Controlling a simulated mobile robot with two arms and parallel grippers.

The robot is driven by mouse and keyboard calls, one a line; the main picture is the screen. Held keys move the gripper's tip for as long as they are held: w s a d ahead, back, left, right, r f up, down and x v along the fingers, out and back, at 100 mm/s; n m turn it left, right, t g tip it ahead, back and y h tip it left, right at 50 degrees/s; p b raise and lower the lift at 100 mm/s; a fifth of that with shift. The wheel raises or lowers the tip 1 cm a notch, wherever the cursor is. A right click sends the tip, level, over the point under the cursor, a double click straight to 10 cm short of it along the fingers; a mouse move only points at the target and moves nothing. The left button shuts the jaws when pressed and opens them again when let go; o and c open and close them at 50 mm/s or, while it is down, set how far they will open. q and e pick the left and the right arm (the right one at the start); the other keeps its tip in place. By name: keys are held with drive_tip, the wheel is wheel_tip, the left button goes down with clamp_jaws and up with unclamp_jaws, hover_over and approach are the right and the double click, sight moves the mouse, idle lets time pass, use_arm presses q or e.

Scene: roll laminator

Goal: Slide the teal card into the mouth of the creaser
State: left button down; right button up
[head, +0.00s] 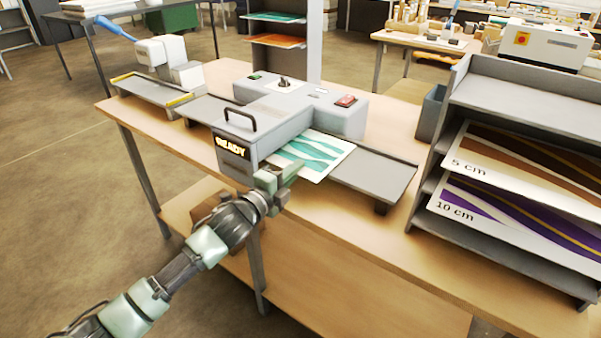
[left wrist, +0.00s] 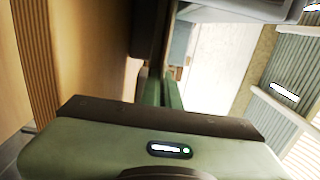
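The teal card (head: 311,153) is white with teal waves and lies flat on the right-hand side of the grey machine lit READY (head: 250,140), which I take for the creaser. Its left end is at the machine's side, and how far it is inside is hidden. My left gripper (head: 286,174) is at the card's near edge, overlapping it in the head view. My right gripper is not in view.
A grey feed table (head: 375,174) extends right from the machine on the wooden bench (head: 330,222). A shelf rack (head: 520,100) with boards marked 5 cm and 10 cm stands at the right. A blue-handled device (head: 160,55) stands at the left. The bench front is clear.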

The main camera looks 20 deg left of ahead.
use_arm(q)
drive_tip(key=shift+a, duration=0.15)
drive_tip(key=shift+f, duration=0.15)
idle(0.5)
drive_tip(key=c, duration=1.6)
unclamp_jaws()
